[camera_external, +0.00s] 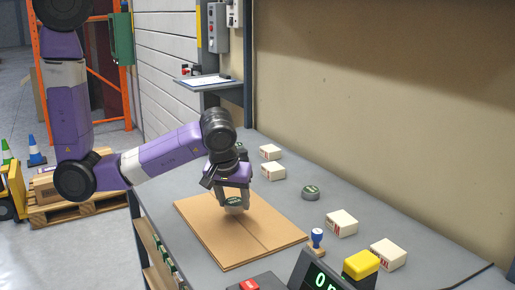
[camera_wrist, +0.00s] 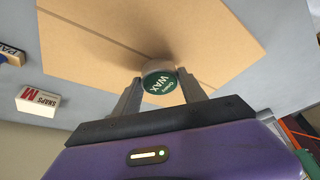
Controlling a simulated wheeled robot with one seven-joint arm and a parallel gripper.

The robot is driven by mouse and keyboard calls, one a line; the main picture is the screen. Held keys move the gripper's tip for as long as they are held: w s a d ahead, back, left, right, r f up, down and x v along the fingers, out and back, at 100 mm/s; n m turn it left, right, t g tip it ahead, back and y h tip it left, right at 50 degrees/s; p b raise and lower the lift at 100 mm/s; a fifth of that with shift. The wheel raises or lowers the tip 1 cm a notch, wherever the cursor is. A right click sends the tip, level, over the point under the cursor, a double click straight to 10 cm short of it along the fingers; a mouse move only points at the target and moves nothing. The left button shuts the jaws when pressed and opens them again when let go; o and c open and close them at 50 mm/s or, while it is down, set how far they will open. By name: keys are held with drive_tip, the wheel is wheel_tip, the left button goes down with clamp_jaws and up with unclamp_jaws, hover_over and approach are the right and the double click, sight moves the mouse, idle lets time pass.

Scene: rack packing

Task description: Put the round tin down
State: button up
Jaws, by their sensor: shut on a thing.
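A round tin with a green lid marked "WAX" (camera_wrist: 160,83) is held between the two fingers of my gripper (camera_wrist: 158,92). In the external view the held tin (camera_external: 235,203) is over a flat tan cardboard sheet (camera_external: 215,238), with my gripper (camera_external: 234,198) shut on it from above. The cardboard also shows in the wrist view (camera_wrist: 90,50). I cannot tell whether the tin touches the cardboard or is slightly above it.
Another round green tin (camera_external: 311,192) sits on the grey table. White boxes (camera_external: 341,223) stand around it, with a stamp (camera_external: 317,240) near the cardboard's right corner. A yellow-topped block (camera_external: 361,265) and a display (camera_external: 318,275) are at the front. Most of the cardboard is clear.

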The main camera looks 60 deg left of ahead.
drive_tip(key=shift+f, duration=1.3)
drive_tip(key=o, duration=1.4)
drive_tip(key=shift+f, duration=0.1)
